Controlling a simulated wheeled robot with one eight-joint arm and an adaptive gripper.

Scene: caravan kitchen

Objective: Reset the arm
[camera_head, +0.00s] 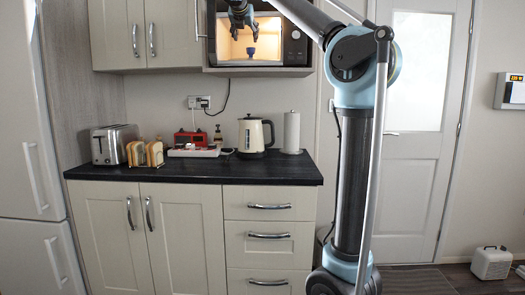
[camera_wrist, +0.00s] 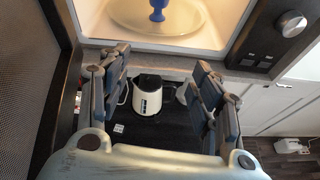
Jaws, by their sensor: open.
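My gripper (camera_head: 241,24) is raised high in front of the open microwave (camera_head: 286,45) in the head view. In the wrist view my gripper (camera_wrist: 160,95) has its two fingers wide apart with nothing between them. A blue cup (camera_head: 251,52) stands inside the lit microwave, apart from the gripper. In the wrist view the blue cup (camera_wrist: 157,8) stands on the round glass turntable (camera_wrist: 185,22), cut by the top edge. The microwave door (camera_wrist: 35,90) is swung open at the left in the wrist view.
The dark worktop (camera_head: 210,171) below bears a toaster (camera_head: 108,145), bread slices (camera_head: 145,153), a red appliance (camera_head: 190,141), a kettle (camera_head: 252,136) and a paper roll (camera_head: 291,132). Wall cabinets (camera_head: 147,35) adjoin the microwave at the left. The floor at the right is mostly clear.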

